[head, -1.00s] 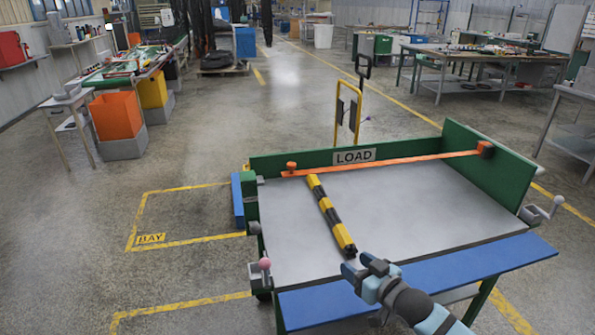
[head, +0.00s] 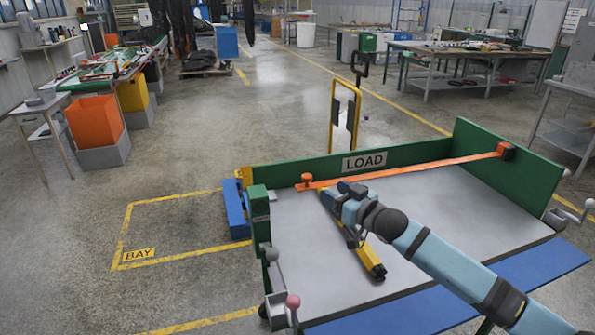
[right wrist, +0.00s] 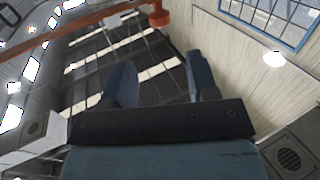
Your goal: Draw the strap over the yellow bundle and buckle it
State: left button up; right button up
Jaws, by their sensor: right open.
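The orange strap (head: 420,167) runs along the back of the grey table top, in front of the LOAD plate. Its left end has an orange knob (head: 306,178); its right end meets a dark and orange block (head: 505,150). The yellow bundle (head: 371,260) with black bands lies on the table, its far part hidden under my right arm. My right gripper (head: 345,195) is open above the bundle's far part, near the strap's left end. In the right wrist view, the strap (right wrist: 85,22) and knob (right wrist: 158,14) lie beyond the spread fingers (right wrist: 160,80), with nothing between them. My left gripper is not in view.
Green walls (head: 285,173) close the table's back and right side. A pink-knobbed lever (head: 293,303) stands at the front left, and a crank (head: 565,215) at the right. A yellow-framed trolley (head: 344,115) stands behind.

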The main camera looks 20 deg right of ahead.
jog(key=x, duration=1.2)
jog(key=shift+w+a+b, duration=0.2)
jog(key=shift+w+b, duration=0.05)
jog(key=shift+b, duration=0.15)
jog(key=shift+c, duration=0.5)
